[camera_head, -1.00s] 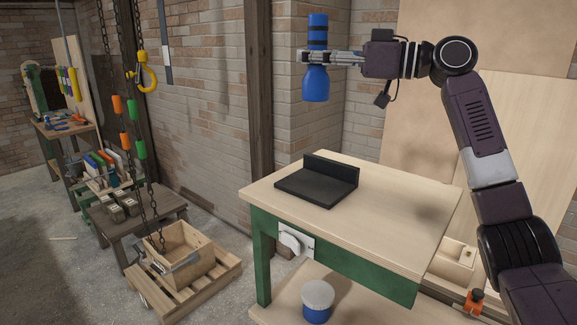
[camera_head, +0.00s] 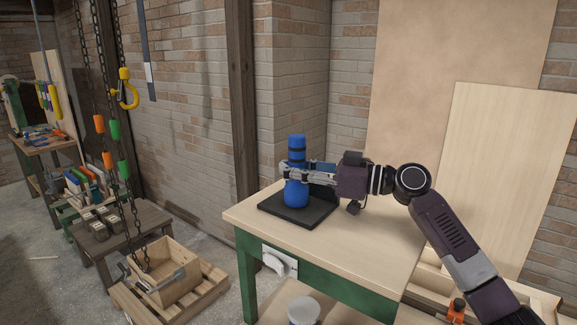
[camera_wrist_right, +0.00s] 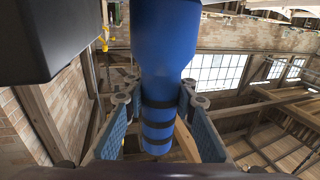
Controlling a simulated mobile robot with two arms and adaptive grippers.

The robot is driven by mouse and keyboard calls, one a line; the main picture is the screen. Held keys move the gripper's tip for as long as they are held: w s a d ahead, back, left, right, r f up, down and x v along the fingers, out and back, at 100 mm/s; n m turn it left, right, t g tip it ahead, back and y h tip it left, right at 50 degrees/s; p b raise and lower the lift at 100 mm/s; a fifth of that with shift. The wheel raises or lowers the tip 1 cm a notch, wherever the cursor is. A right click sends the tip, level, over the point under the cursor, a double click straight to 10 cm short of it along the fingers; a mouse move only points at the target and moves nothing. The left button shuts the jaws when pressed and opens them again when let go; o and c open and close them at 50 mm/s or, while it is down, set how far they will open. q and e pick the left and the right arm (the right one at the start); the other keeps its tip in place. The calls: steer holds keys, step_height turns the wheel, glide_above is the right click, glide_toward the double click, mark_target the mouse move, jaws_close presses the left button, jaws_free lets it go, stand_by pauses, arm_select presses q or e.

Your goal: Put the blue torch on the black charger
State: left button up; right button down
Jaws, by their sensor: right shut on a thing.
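The blue torch (camera_head: 296,192) is upright with its wide end down and dark bands near its top. My right gripper (camera_head: 294,172) is shut around its upper middle. The black charger (camera_head: 318,214) is a flat pad with a raised back on the wooden table. The torch's lower end appears over the pad, in front of the raised back; I cannot tell whether it touches. In the right wrist view the torch (camera_wrist_right: 165,45) sits between the fingers (camera_wrist_right: 157,97), and a dark block, seemingly the charger (camera_wrist_right: 50,40), fills the upper left. My left gripper is not in view.
The green-framed table (camera_head: 375,240) has clear top to the right of the charger. A brick wall and leaning boards (camera_head: 500,170) stand behind. A white-lidded pot (camera_head: 303,310) is below the tabletop. Chains and a wooden crate (camera_head: 165,275) are at left.

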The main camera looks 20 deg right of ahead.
steer(key=shift+f, duration=0.1)
steer(key=shift+f+b, duration=0.15)
steer(key=shift+b, duration=0.15)
steer(key=c, duration=1.6)
jaws_free()
